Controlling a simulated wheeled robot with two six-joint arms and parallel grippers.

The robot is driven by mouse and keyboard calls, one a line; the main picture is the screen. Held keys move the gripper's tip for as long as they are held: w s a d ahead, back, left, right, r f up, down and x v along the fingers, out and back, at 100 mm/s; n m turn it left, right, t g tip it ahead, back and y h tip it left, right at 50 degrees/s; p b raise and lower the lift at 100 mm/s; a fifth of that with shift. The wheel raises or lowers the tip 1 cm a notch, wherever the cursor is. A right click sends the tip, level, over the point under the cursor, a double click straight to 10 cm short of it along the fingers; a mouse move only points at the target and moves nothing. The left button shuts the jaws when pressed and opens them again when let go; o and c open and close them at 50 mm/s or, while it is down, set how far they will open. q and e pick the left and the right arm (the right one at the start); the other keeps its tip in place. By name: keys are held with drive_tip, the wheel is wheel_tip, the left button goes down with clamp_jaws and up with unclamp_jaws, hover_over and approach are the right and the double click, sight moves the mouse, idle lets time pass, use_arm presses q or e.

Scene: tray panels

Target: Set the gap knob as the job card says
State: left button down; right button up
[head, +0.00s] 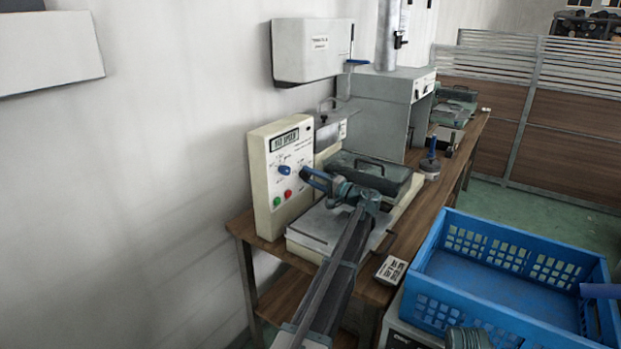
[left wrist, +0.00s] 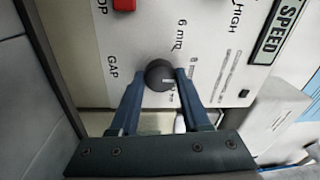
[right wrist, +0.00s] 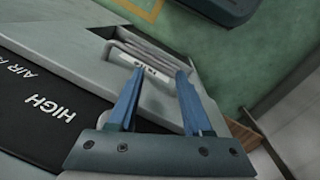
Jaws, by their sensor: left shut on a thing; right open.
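The gap knob (left wrist: 160,75) is dark and round with a short white pointer mark, next to the word GAP on the pale control panel (left wrist: 75,30). My left gripper (left wrist: 157,78) has one finger on each side of the knob and is shut on it. In the head view, my left gripper (head: 308,176) reaches the right part of the panel (head: 262,190) and hides the knob. A white card with black print (head: 391,269) lies at the bench's front edge; its writing is too small to read. My right gripper (right wrist: 155,102) is open with nothing between its fingers.
The panel also carries a blue knob (head: 285,170), a green button (head: 277,202), a red button (head: 288,194) and a dark display (head: 285,141). A blue crate (head: 500,275) stands at right. A lidded machine bed (head: 368,173) lies beside the panel.

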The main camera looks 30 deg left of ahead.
use_arm(q)
drive_tip(key=shift+c, duration=1.9)
unclamp_jaws()
drive_tip(key=s+d+f+b, duration=0.1)
drive_tip(key=d, duration=1.2)
drive_tip(key=shift+s+d, duration=0.4)
